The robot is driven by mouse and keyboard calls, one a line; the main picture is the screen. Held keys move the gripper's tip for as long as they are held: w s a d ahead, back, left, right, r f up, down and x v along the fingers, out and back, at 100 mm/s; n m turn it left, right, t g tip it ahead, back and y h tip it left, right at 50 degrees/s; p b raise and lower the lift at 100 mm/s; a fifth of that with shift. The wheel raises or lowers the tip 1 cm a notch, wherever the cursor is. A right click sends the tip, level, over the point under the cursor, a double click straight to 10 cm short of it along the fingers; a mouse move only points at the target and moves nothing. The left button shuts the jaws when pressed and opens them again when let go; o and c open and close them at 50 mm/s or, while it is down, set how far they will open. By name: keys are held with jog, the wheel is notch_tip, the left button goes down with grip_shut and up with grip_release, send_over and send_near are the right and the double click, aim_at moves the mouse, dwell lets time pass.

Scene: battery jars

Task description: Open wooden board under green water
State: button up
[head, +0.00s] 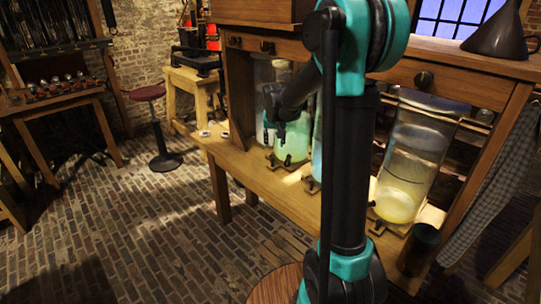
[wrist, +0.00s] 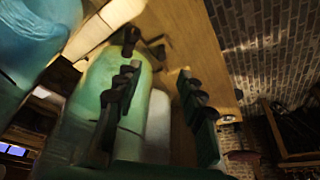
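A glass jar with green water (head: 293,143) stands on the wooden bench, partly behind my arm. A small wooden board (head: 284,166) with dark fittings lies under it, low at the bench front. My gripper (head: 275,128) is in front of the green jar, above the board. In the wrist view the two dark fingers of my gripper (wrist: 158,76) are spread apart with nothing between them. The green jar (wrist: 92,80) fills the area behind and left of the left finger. Dark fittings (wrist: 155,48) show beyond the fingertips, apart from them.
A blue-water jar (wrist: 35,45) is left of the green one in the wrist view. A yellow-water jar (head: 412,165) stands right of my arm, with a dark cylinder (head: 419,248) near it. A red stool (head: 157,110) stands left. The brick floor (head: 130,220) before the bench is clear.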

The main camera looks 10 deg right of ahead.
aim_at(272, 159)
jog(key=w+x, duration=0.1)
jog(key=x, duration=1.1)
jog(key=w+r+x, duration=0.1)
jog(key=x, duration=0.5)
jog(key=shift+w+a+f, duration=0.15)
jog(key=shift+w+f, duration=0.05)
jog(key=shift+w, duration=0.25)
jog(key=shift+c, duration=0.2)
grip_shut()
